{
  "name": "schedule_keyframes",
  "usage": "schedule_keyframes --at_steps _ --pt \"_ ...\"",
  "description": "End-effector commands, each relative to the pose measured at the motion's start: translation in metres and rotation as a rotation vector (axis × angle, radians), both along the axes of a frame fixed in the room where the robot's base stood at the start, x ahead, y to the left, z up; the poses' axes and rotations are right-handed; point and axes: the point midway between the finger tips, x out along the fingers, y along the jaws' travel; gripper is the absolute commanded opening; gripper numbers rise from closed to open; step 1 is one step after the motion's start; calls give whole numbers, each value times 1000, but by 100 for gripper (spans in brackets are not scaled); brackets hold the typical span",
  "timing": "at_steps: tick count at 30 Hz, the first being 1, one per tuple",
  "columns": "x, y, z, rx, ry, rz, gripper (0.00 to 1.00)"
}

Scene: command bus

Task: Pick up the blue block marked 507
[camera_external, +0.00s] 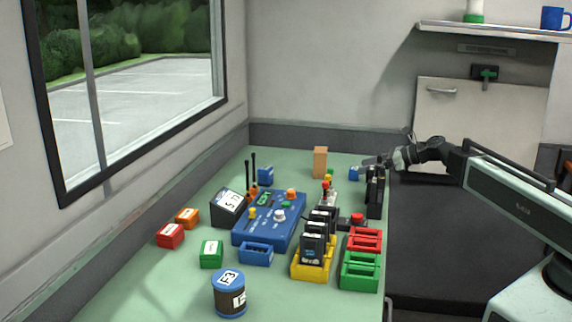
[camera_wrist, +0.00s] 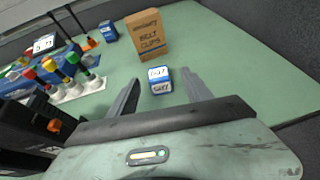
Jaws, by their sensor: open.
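A small blue block (camera_wrist: 161,87) with white labels stands on the green table in the wrist view, ahead of my gripper (camera_wrist: 160,84) and roughly centred between its two fingers. The fingers are spread and hold nothing. The label marks are too small to read surely as 507. The same block (camera_external: 354,173) shows in the external view, just below and left of my gripper (camera_external: 371,163). A second blue block (camera_external: 265,176) stands farther left near the window wall; it also shows in the wrist view (camera_wrist: 108,31).
A tan box (camera_external: 320,162) stands behind and left of the near blue block. A blue control panel (camera_external: 268,218) and coloured trays fill the table's front. Table right of the box is clear.

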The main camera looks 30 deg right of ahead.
Motion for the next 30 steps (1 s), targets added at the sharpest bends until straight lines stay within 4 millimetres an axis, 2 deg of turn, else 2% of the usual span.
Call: schedule_keyframes --at_steps 7,13,21,27,28,30 --pt "18 14 -10 -2 -2 3 58" --pt "23 20 -13 -3 -1 5 58" --pt "53 45 -33 -5 -1 5 58" --pt "54 46 -31 -4 -2 4 58" --pt "54 46 -31 -4 -2 4 55" --pt "54 46 -31 -4 -2 4 36"
